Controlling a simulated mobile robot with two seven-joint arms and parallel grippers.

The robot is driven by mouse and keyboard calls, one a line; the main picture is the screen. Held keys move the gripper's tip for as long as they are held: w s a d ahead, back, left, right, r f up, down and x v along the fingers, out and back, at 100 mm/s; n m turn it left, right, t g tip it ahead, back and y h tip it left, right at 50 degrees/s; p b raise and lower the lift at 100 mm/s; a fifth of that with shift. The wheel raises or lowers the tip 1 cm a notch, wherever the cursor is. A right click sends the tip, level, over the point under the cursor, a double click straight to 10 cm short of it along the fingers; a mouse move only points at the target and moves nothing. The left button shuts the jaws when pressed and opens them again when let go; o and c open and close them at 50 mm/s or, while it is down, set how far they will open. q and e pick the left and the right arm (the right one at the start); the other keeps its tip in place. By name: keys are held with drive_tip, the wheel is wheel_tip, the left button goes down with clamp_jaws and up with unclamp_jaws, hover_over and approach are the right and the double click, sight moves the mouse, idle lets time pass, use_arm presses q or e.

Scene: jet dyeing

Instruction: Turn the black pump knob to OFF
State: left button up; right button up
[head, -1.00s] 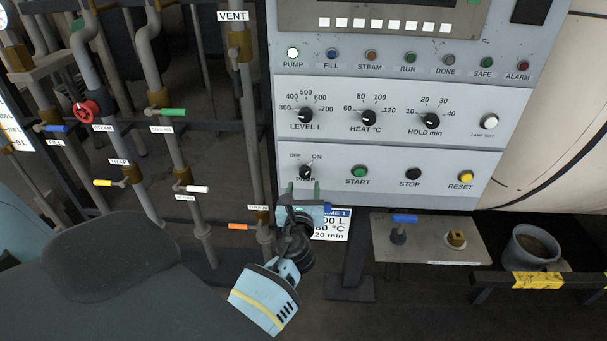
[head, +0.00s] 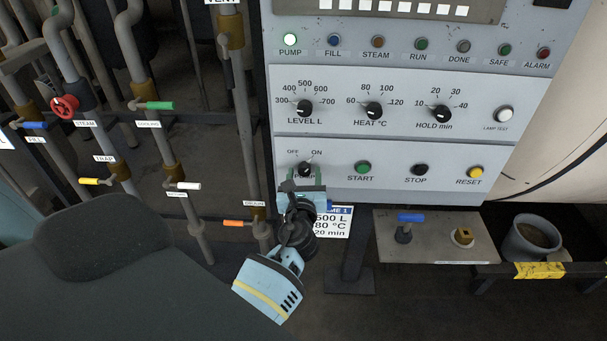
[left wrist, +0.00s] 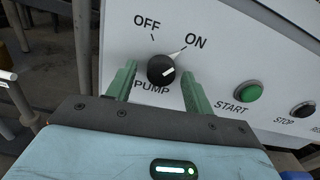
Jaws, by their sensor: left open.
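The black pump knob (head: 304,170) is on the lower left of the grey control panel, under the OFF and ON marks. In the left wrist view the knob (left wrist: 161,69) has its white pointer line towards ON. The PUMP lamp (head: 290,40) above is lit. My left gripper (head: 304,176) is open at the knob. In the left wrist view its two green fingers (left wrist: 157,82) stand on either side of the knob's lower part, with gaps visible on both sides. My right gripper is not in view.
The START button (head: 363,168) and STOP button (head: 420,170) sit right of the knob. The LEVEL dial (head: 304,108) is above. Pipes with coloured valve handles, including an orange one (head: 236,223), stand left. A shelf (head: 440,245) is below right.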

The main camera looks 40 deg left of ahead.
use_arm(q)
drive_tip(key=c, duration=1)
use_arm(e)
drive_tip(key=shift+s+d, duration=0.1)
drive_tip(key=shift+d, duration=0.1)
